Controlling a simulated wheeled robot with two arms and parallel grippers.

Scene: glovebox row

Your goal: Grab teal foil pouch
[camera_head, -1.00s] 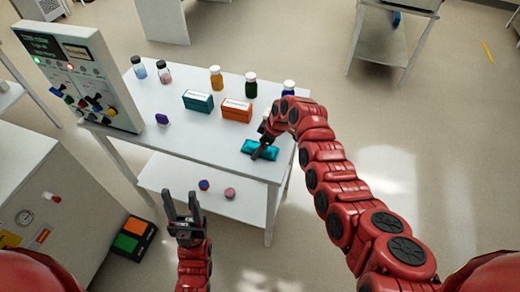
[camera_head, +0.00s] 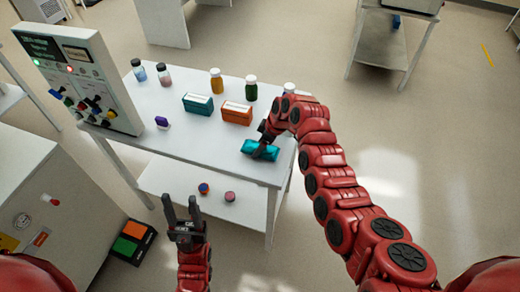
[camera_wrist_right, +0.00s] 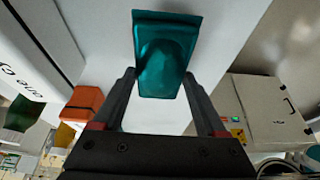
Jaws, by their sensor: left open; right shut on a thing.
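The teal foil pouch (camera_head: 250,148) lies at the front right corner of the white table. It also shows in the right wrist view (camera_wrist_right: 166,55), between the two fingers. My right gripper (camera_head: 264,148) reaches down onto it and is shut on it; its fingers (camera_wrist_right: 158,78) are on either side of the pouch. I cannot tell whether the pouch is clear of the tabletop. My left gripper (camera_head: 181,207) is open and empty, in front of the table, with its fingers pointing up.
A teal box (camera_head: 198,103) and an orange box (camera_head: 236,113) stand mid-table. Several capped bottles line the back, one partly hidden by my right arm. A control panel box (camera_head: 85,75) stands at the left end. A lower shelf (camera_head: 170,183) holds two small round items.

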